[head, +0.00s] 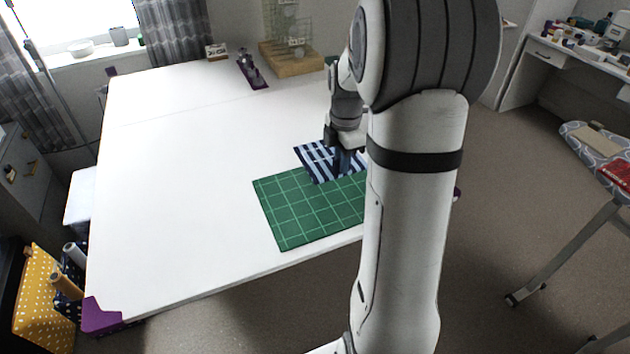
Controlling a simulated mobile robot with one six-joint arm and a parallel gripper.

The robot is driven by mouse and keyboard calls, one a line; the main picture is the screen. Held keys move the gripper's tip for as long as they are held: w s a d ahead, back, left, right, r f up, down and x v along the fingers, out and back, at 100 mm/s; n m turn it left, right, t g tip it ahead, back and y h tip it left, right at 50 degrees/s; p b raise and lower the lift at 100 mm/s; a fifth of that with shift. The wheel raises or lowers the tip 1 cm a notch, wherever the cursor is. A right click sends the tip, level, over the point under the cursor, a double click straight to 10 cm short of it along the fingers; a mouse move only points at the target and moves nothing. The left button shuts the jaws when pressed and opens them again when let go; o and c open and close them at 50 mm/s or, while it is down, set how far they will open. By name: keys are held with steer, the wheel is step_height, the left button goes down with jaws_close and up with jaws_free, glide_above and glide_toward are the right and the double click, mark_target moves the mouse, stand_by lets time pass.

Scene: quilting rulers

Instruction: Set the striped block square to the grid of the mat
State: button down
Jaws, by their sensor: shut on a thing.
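The striped block (313,158) is a flat navy patch with white stripes. It lies across the far edge of the green gridded mat (279,213), partly on the white table beyond it. Its left edge looks more slanted than the mat's left edge. My gripper (343,168) points down at the middle of the block, and its fingers are shut on the block. The fingertips are small and dark against it. My arm hides the right part of the mat and perhaps the right end of the block.
The white table (180,165) is clear to the left of the mat. A purple stand with a dark object (252,72) and a wooden rack (291,62) of clear rulers stand at the far side. A purple guard (101,316) covers the near left corner.

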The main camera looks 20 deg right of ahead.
step_height(320, 180, down, 6)
steer(key=shift+w, duration=0.15)
steer(key=shift+f, duration=1.85)
steer(key=shift+a, duration=0.1)
steer(key=shift+f, duration=0.2)
steer(key=c, duration=1.4)
jaws_free()
steer(key=shift+r, duration=0.1)
